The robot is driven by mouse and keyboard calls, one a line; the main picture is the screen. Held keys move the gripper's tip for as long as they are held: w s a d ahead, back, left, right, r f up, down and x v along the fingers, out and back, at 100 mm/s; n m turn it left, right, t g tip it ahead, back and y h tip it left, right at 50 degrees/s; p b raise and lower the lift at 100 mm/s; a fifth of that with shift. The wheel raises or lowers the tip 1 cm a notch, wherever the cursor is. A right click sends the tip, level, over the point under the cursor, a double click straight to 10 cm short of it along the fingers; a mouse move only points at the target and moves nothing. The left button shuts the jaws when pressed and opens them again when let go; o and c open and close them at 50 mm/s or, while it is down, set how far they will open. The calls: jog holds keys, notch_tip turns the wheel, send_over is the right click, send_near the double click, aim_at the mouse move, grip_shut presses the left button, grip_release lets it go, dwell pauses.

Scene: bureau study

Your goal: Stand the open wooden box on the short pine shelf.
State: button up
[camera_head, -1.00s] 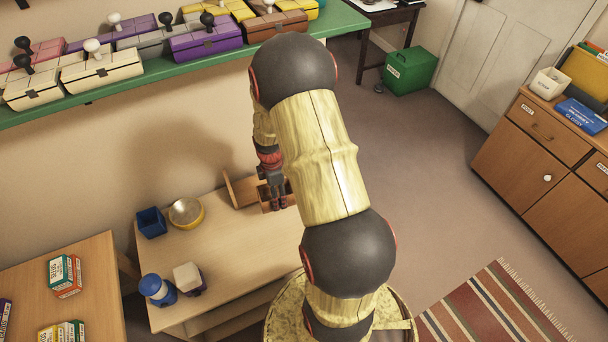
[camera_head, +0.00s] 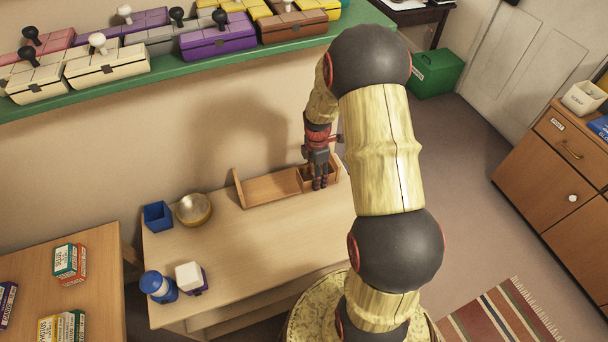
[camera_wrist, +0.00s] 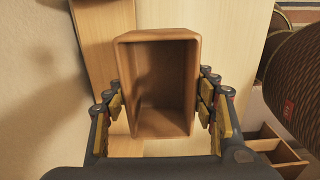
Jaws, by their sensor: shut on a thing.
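The open wooden box (camera_wrist: 191,85) is a small brown box with its open side facing the wrist camera. My gripper (camera_head: 319,186) is shut on it, with one finger on each side in the wrist view (camera_wrist: 160,112). The short pine shelf (camera_head: 270,189) lies along the back of the pale table, with an upright end board at its left. The box is at the right end of this shelf. My fingers partly hide the box in the head view, and I cannot tell whether it rests on the shelf or is just above it.
On the table (camera_head: 240,250) stand a blue open container (camera_head: 158,215), a metallic bowl (camera_head: 194,209), a blue jar (camera_head: 157,286) and a white-topped block (camera_head: 189,276). A green ledge (camera_head: 200,70) with several lidded boxes runs above. The table's middle is clear.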

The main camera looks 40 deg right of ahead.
jog(key=w+d+f+b, duration=0.1)
jog(key=w+d+f, duration=0.1)
jog(key=w+f, duration=0.1)
jog(key=w+d+f+b, duration=0.2)
jog(key=w+f, duration=0.1)
jog(key=w+d+f+b, duration=0.1)
jog(key=w+d+f, duration=0.2)
jog(key=shift+w, duration=0.25)
jog(key=shift+w+d+f, duration=0.1)
jog(key=shift+w+d+f+b, duration=0.1)
jog(key=shift+f+b, duration=1.1)
jog(key=shift+f, duration=0.45)
jog(key=shift+f, duration=0.15)
jog(key=o, duration=1.3)
